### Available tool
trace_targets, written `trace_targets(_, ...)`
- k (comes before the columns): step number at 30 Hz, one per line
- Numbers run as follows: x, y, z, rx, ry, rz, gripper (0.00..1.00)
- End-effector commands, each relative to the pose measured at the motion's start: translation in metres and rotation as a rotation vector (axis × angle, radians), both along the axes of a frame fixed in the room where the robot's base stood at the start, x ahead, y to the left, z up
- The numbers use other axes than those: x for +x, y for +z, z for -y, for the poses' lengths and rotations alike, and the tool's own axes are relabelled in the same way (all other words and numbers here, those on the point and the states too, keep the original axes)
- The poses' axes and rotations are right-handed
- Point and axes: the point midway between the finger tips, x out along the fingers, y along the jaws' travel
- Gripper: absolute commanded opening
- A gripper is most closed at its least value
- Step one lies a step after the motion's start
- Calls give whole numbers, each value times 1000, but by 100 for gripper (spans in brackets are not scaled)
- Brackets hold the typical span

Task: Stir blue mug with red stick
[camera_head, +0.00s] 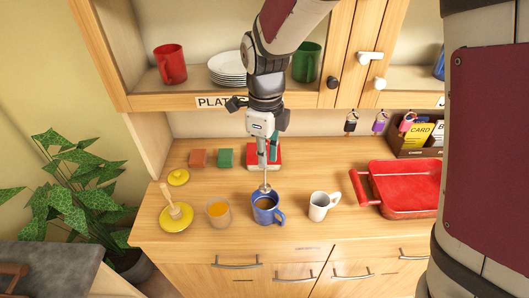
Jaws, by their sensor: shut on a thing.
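The blue mug (264,216) stands upright near the front of the wooden counter, its handle to the right. Brownish contents show inside it. My gripper (264,182) points down just above the mug, seen from behind. It is shut on a thin stick-like thing, mostly hidden by the fingers. I cannot make out its red colour, or tell whether its lower end is inside the mug.
A glass with orange contents (218,214) stands left of the mug, a white mug (320,206) right. A yellow dish (176,219) with a wooden-handled tool is farther left. A red tray (410,212) lies right. Red and green blocks sit behind; shelves hang above.

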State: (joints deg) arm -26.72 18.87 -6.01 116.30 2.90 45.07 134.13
Motion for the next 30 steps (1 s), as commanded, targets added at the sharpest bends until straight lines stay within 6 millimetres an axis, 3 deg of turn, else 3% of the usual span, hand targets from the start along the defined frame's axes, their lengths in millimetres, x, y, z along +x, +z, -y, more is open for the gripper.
trace_targets(30,0,-90,0,-1,2,-2,0)
